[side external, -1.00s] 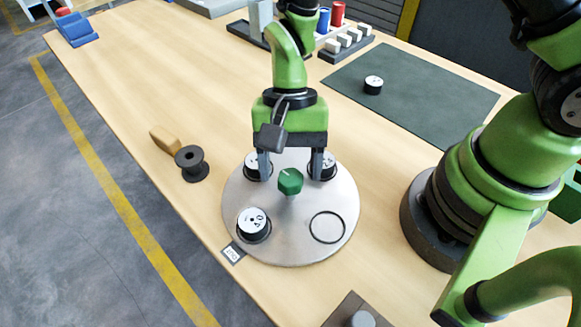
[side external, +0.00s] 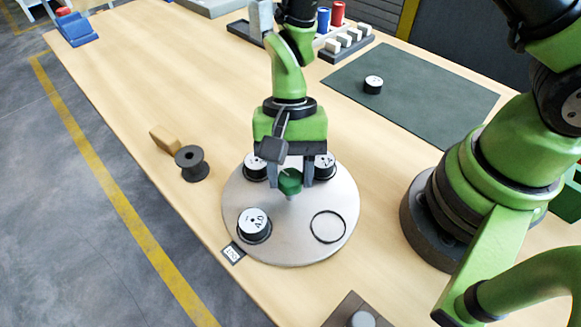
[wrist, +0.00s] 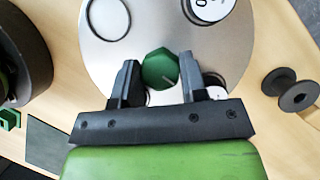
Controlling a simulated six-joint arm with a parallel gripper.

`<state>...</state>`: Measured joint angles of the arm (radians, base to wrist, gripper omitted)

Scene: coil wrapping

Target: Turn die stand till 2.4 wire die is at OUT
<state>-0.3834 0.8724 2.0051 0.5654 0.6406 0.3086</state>
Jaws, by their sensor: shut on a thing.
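The round grey die stand (side external: 287,230) lies on the table with a green knob (side external: 290,182) at its centre. A white-topped die marked 4.0 (side external: 254,223) sits at the front left, beside the small OUT tag (side external: 232,253). Two more dies sit at the back, a left one (side external: 255,168) and a right one (side external: 324,165); I cannot read their marks. An empty ring seat (side external: 328,227) is at the front right. My gripper (side external: 291,184) points down and is shut on the knob, which also shows between the fingers in the wrist view (wrist: 160,68).
A single die (side external: 373,85) stands on the dark green mat (side external: 420,95) at the back right. A dark spool (side external: 191,163) and a tan block (side external: 166,139) lie left of the stand. Racks with blocks (side external: 348,40) are at the back.

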